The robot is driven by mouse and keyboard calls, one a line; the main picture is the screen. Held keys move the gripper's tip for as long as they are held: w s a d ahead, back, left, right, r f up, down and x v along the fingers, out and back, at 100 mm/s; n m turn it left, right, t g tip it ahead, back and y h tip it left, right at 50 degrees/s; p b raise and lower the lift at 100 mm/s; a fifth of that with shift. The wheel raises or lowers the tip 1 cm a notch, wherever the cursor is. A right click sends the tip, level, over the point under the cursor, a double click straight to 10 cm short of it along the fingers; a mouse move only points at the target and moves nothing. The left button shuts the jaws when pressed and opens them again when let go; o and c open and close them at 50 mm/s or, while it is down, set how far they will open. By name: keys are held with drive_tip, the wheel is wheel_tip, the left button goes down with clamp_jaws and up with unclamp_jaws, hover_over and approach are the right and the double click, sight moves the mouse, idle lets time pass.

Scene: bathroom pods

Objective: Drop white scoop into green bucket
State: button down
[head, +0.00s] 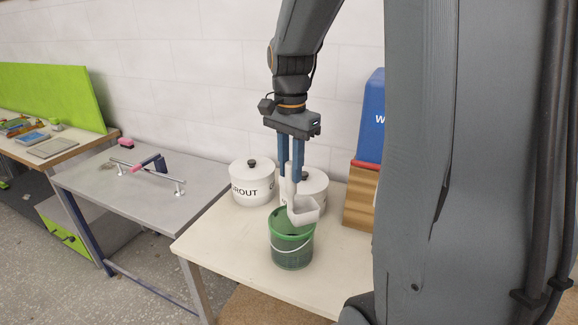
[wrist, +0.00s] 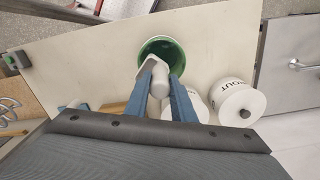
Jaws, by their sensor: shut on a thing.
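The white scoop (head: 304,209) hangs from my gripper (head: 291,178), which is shut on its handle. In the head view the scoop's bowl is low and overlaps the upper right rim of the green bucket (head: 291,250). The bucket stands upright on the pale table, with a thin white handle across its front. In the wrist view the scoop (wrist: 152,67) lies between the blue fingers (wrist: 160,85), and its bowl overlaps the near left part of the open green bucket (wrist: 172,43). I cannot tell its exact height above the rim.
A white pot marked GROUT (head: 252,184) and a second white pot (head: 314,188) stand behind the bucket. A blue item (head: 371,120) above a wooden block (head: 360,198) is at the right. A grey table (head: 140,190) with a metal bar is at the left. The pale table's front left is clear.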

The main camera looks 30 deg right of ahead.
drive_tip(key=c, duration=1.4)
unclamp_jaws()
drive_tip(key=shift+c, duration=0.2)
drive_tip(key=shift+r+b, duration=1.15)
drive_tip(key=shift+r, duration=2.8)
drive_tip(key=s+a+f+n+b, duration=0.2)
drive_tip(key=a+f+n, duration=0.1)
drive_tip(key=f, duration=0.5)
drive_tip(key=s+a+f+n+t+b, duration=0.1)
drive_tip(key=s+a+f+n+b, duration=0.1)
drive_tip(key=f+n, duration=0.4)
drive_tip(key=s+a+f+n+b, duration=0.2)
drive_tip(key=s+a+f+n, duration=0.2)
drive_tip(key=f, duration=0.7)
drive_tip(key=shift+a+f+n, duration=0.25)
drive_tip(key=shift+a+n, duration=0.25)
drive_tip(key=shift+a, duration=0.5)
